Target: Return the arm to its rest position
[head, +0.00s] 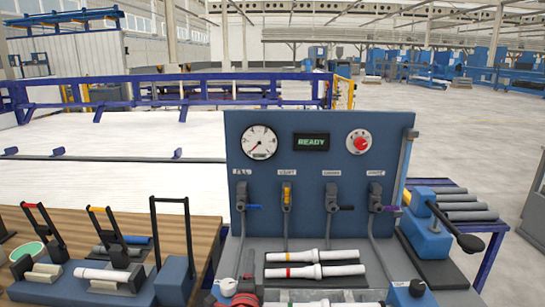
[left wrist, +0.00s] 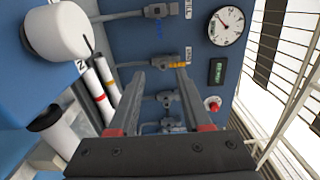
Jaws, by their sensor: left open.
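My left gripper (left wrist: 162,82) shows in the left wrist view, with its two dark fingers apart and nothing between them. Its fingers point toward the blue panel (head: 318,215), in front of the row of levers, with no clear contact. In the head view, red and dark parts low at the panel's left may belong to it, but I cannot tell. A yellow-banded white pipe (head: 340,255) and a red-banded white pipe (head: 340,270) lie on the dark base before the panel. A green-banded pipe (head: 340,304) is cut by the bottom edge. My right gripper is not in view.
The panel carries a gauge (head: 260,142), a READY display (head: 311,142), a red knob (head: 359,141) and several levers. Clamp fixtures (head: 110,270) stand on the wooden table (head: 205,232) at left. A blue device with a black handle (head: 425,225) and grey pipes (head: 468,206) are at right.

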